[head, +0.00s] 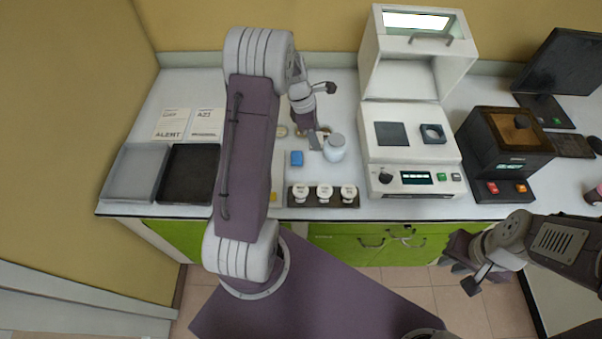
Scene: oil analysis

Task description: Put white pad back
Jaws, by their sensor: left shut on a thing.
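My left gripper (309,132) points down over the white table, just left of a white-lidded jar (335,150) and behind a small blue block (297,159). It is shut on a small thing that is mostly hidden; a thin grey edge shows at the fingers. I cannot make out for certain whether this is the white pad, and I see no clear white pad elsewhere. My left arm covers part of the table left of the jar. My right gripper (463,257) hangs low in front of the green cabinet, away from the table; its finger opening is unclear.
A dark rack (294,203) with several white round items stands at the front edge. Small round discs (282,131) lie near my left gripper. A grey tray (137,174) and a black tray (189,174) are at left. White (415,184) and black (508,167) machines stand right.

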